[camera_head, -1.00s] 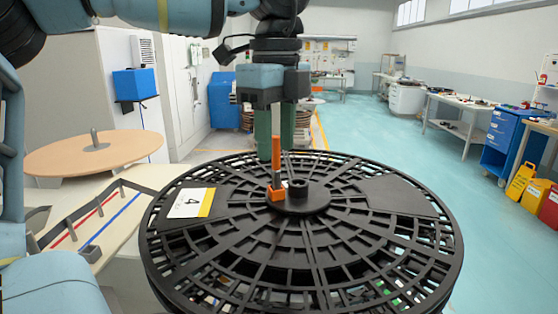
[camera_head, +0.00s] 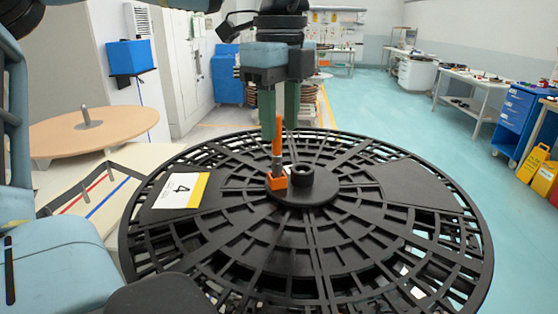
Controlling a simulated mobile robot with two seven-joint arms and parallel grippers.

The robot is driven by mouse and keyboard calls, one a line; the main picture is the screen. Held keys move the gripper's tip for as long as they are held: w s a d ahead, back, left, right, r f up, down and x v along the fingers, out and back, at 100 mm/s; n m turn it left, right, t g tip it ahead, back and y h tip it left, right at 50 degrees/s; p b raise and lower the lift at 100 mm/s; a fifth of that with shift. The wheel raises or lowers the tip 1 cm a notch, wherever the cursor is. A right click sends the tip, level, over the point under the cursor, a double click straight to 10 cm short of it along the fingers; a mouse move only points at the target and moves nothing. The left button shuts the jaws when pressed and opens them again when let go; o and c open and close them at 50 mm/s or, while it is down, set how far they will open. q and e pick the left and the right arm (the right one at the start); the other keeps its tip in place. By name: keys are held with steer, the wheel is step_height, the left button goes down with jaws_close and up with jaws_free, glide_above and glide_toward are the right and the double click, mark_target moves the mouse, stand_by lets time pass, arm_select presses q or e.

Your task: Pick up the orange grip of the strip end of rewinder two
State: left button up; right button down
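An orange upright grip (camera_head: 278,128) stands near the hub of a large black spoked reel (camera_head: 345,262). It rises from a grey stem on a small orange block (camera_head: 277,182) beside the black hub post (camera_head: 301,176). My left gripper (camera_head: 280,133) points down from above with two green fingers. The fingers are apart, and the top of the orange grip shows in the gap between them. I cannot tell whether either finger touches it. My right gripper is out of view.
A white card marked 4 (camera_head: 182,190) lies on the reel. At left are a round wooden disc (camera_head: 60,137) and a pale board (camera_head: 150,155) with red and blue strips. Workbenches and a blue drawer cabinet (camera_head: 520,125) stand at right, beyond open floor.

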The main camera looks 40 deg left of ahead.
mark_target(277, 147)
arm_select(q)
steer(key=shift+w+a+f+b, duration=0.1)
steer(key=shift+a+f+b, duration=0.1)
steer(key=shift+f, duration=0.75)
steer(key=shift+w+a+f+b, duration=0.1)
steer(key=shift+a+f+b, duration=0.1)
steer(key=shift+f, duration=0.75)
steer(key=shift+a+f+b, duration=0.15)
steer(key=shift+a+f, duration=0.05)
steer(key=shift+f, duration=0.75)
steer(key=shift+d+r, duration=0.1)
steer(key=shift+c, duration=0.5)
jaws_close()
